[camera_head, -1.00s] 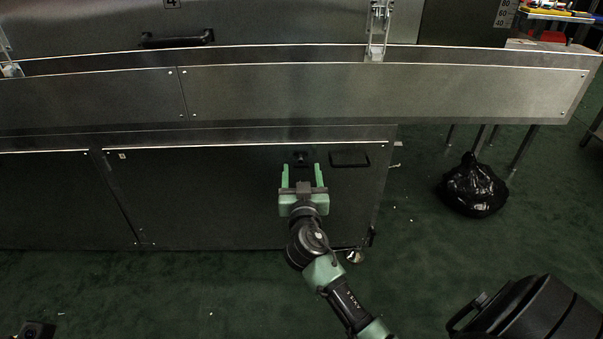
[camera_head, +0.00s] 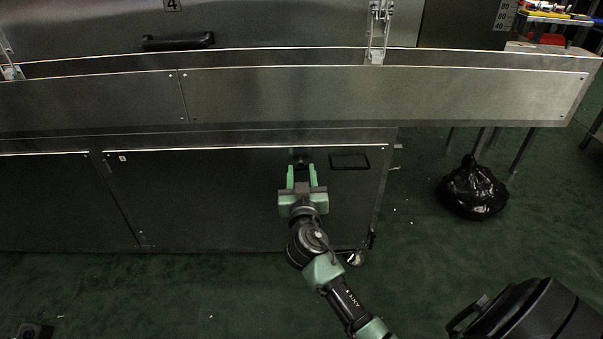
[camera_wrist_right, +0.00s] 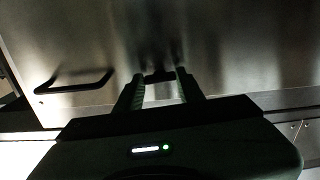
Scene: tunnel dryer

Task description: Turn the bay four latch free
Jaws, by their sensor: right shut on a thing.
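The dark latch (camera_head: 301,157) sits near the top edge of the lower steel panel (camera_head: 220,200), left of a black pull handle. My right gripper (camera_head: 302,168) reaches up to it from below, with its green fingers on either side and shut on it. In the right wrist view the dark latch (camera_wrist_right: 158,77) shows between the fingertips of my right gripper (camera_wrist_right: 160,82). The latch's exact turn angle is too dark and small to tell. My left gripper is not in view.
The black pull handle (camera_head: 349,161) is just right of the latch. A long steel rail (camera_head: 380,95) overhangs above. A black bag (camera_head: 473,190) lies on the green floor at right, and a dark bin (camera_head: 530,310) stands at lower right.

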